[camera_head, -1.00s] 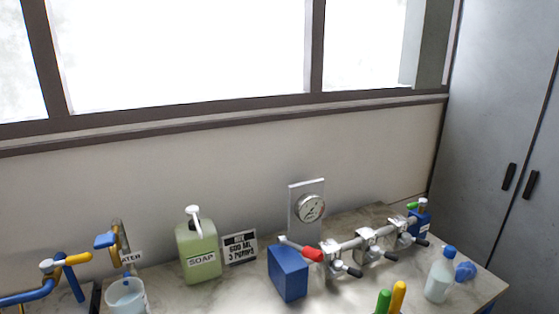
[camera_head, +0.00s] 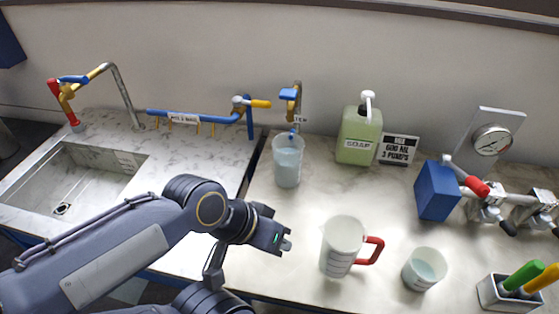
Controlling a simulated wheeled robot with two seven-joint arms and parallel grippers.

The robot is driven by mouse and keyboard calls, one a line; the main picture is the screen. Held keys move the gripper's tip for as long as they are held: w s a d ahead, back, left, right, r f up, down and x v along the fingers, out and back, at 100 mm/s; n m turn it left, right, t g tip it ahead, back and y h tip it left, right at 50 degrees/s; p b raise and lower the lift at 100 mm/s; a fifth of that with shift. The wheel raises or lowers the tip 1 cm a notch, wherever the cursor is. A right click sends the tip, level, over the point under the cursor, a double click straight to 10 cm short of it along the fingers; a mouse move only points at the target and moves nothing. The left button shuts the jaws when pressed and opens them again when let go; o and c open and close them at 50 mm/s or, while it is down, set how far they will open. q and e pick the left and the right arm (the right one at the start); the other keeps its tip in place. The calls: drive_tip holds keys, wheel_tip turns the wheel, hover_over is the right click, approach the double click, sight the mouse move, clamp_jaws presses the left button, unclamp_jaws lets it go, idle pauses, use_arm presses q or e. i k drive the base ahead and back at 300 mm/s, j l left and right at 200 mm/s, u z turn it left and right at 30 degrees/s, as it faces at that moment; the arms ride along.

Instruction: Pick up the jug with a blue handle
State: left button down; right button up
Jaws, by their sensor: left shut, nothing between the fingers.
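A clear jug with a red handle (camera_head: 343,246) stands upright on the counter, right of my left gripper and apart from it. A clear vessel holding pale blue liquid (camera_head: 287,165) stands under the water tap; a small blue part shows at its rim, and I cannot tell if that is a handle. A smaller cup with bluish liquid (camera_head: 424,270) stands right of the red-handled jug. No clear blue jug handle shows. My left gripper (camera_head: 288,243) is shut and empty, near the counter's front edge. My right gripper is not in view.
A green soap bottle (camera_head: 359,136), a sign (camera_head: 397,149), a blue box (camera_head: 437,190) and valve piping stand at the back right. A holder with green and yellow handles (camera_head: 503,293) is at the lower right. A sink (camera_head: 75,180) is at left.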

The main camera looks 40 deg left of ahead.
sight(288, 148)
drive_tip(key=u, duration=1.25)
drive_tip(key=i+j+u, duration=0.2)
drive_tip(key=j, duration=0.2)
drive_tip(key=j+u, duration=0.2)
drive_tip(key=j, duration=0.25)
drive_tip(key=i+j+u, duration=0.15)
drive_tip(key=j, duration=0.25)
